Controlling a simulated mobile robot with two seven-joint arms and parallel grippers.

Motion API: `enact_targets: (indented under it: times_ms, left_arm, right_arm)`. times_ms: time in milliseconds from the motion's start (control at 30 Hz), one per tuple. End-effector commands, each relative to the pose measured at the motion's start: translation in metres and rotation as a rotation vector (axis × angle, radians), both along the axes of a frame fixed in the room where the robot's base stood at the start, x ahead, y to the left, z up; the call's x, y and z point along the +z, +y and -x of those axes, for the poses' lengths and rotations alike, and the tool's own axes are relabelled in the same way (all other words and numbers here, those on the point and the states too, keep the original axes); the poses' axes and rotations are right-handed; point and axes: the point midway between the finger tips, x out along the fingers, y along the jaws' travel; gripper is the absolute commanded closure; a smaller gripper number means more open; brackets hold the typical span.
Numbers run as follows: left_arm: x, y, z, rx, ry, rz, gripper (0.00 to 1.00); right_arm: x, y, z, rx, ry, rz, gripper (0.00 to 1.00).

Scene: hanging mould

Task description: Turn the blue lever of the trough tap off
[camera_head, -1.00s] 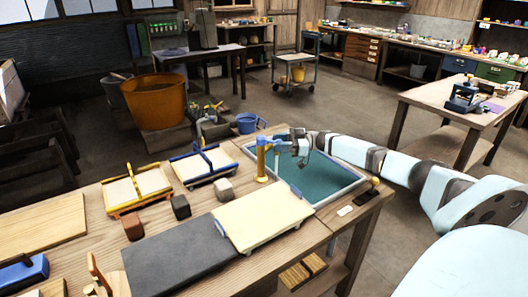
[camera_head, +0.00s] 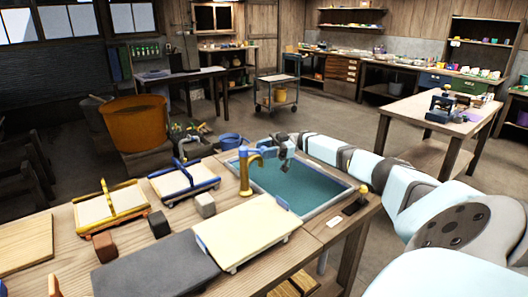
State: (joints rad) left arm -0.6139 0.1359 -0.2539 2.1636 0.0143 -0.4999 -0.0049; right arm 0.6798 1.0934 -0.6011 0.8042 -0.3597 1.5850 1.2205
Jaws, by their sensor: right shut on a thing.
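The trough tap (camera_head: 245,178) is a yellow post with a curved top at the near left edge of the trough (camera_head: 318,213), which holds blue-green water. The blue lever (camera_head: 268,153) shows at the tap's top and runs right toward my gripper. My right gripper (camera_head: 280,153) reaches over the trough from the right and is shut at the lever's end. The grey fingers hide part of the lever, so its exact angle is hard to tell. My left gripper is not in view.
A blue-handled mould (camera_head: 186,195) and a yellow-handled mould (camera_head: 84,223) lie left of the tap. A cream board (camera_head: 243,243) and a dark slab (camera_head: 155,273) lie in front.

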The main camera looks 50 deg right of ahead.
Motion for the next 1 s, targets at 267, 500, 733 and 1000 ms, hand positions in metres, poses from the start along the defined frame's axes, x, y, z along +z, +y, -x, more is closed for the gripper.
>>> enact_targets:
  times_ms: [267,500,733,1000]
  left_arm:
    - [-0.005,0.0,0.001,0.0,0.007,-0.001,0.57]
    - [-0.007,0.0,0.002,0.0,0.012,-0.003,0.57]
    - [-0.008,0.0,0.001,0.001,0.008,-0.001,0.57]
    - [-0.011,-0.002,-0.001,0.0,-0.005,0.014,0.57]
  right_arm:
    - [-0.006,0.005,0.0,0.013,0.007,-0.001,0.42]
    - [-0.003,0.002,0.0,0.006,0.003,0.0,0.42]
    - [-0.002,-0.022,0.01,0.002,0.001,0.001,0.42]
    - [-0.005,-0.077,0.035,0.003,0.001,-0.002,0.42]
